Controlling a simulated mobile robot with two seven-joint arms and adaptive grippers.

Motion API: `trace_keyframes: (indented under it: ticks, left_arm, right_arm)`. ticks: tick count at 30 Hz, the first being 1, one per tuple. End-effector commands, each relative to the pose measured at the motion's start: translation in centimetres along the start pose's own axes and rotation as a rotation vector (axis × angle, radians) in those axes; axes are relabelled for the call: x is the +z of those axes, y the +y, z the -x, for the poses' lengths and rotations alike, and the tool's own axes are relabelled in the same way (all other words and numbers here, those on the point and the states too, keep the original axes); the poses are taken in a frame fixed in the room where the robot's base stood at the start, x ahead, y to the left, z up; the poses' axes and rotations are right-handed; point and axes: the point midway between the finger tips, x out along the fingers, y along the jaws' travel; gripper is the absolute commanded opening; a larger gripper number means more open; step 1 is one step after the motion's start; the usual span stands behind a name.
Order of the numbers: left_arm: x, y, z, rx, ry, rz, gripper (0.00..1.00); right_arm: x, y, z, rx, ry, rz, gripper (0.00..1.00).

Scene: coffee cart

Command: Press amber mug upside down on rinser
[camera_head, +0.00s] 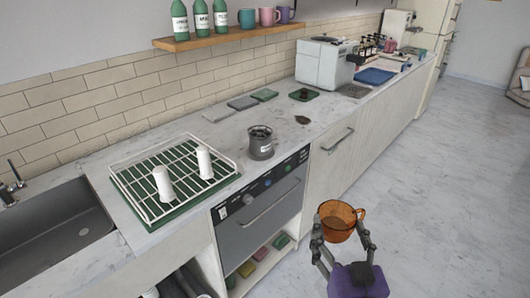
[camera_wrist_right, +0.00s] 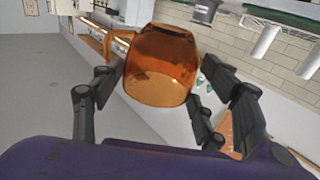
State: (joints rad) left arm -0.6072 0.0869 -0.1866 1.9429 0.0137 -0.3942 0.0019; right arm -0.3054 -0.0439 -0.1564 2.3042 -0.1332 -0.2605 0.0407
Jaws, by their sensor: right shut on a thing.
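The amber mug (camera_head: 337,229) is see-through orange-brown glass. In the head view it is upright, its mouth up and its handle to the right. My right gripper (camera_head: 342,238) is shut on the mug's body, one finger on each side, and holds it over the floor in front of the counter. The mug also fills the middle of the right wrist view (camera_wrist_right: 160,75), between the dark fingers (camera_wrist_right: 160,85). A flat grey metal plate (camera_head: 353,91) is set in the counter beside the white machine; I cannot tell for sure whether it is the rinser. My left gripper is not in view.
A grey canister (camera_head: 260,148) stands near the counter's front edge. A green coaster (camera_head: 314,96) holds a dark item. A blue tray (camera_head: 374,76) lies beyond the plate.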

Motion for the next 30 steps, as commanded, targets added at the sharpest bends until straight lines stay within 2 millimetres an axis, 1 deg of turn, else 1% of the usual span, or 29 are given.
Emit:
trace_keyframes:
  ticks: [1, 6, 9, 14, 18, 25, 28, 29, 30]
  left_arm:
    - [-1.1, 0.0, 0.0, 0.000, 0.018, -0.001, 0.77]
    - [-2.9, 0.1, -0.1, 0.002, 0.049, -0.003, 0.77]
    - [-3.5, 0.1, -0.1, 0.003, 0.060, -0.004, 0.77]
    - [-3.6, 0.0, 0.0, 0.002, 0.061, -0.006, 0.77]
    - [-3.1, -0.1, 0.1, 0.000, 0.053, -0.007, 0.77]
    - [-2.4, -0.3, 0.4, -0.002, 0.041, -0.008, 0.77]
    - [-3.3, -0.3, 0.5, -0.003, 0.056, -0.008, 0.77]
    - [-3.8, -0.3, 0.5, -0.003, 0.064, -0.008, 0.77]
    - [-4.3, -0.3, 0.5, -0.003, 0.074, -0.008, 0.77]
  right_arm:
    - [-0.6, -0.1, -0.9, -0.001, 0.011, -0.001, 0.37]
    - [-0.5, 0.0, -3.5, -0.001, 0.009, 0.000, 0.37]
    - [-0.6, -0.1, -5.0, -0.001, 0.009, 0.000, 0.37]
    - [-0.3, 0.0, -6.8, -0.001, 0.006, 0.000, 0.37]
    - [-0.2, 0.0, -7.3, -0.001, 0.003, 0.000, 0.37]
    - [-0.2, 0.0, -7.2, 0.000, 0.003, 0.007, 0.37]
    - [-0.5, 0.0, -7.3, -0.001, 0.007, 0.090, 0.37]
    - [-0.6, 0.0, -7.3, -0.001, 0.009, 0.136, 0.37]
    - [-0.7, 0.0, -7.3, -0.001, 0.011, 0.221, 0.37]
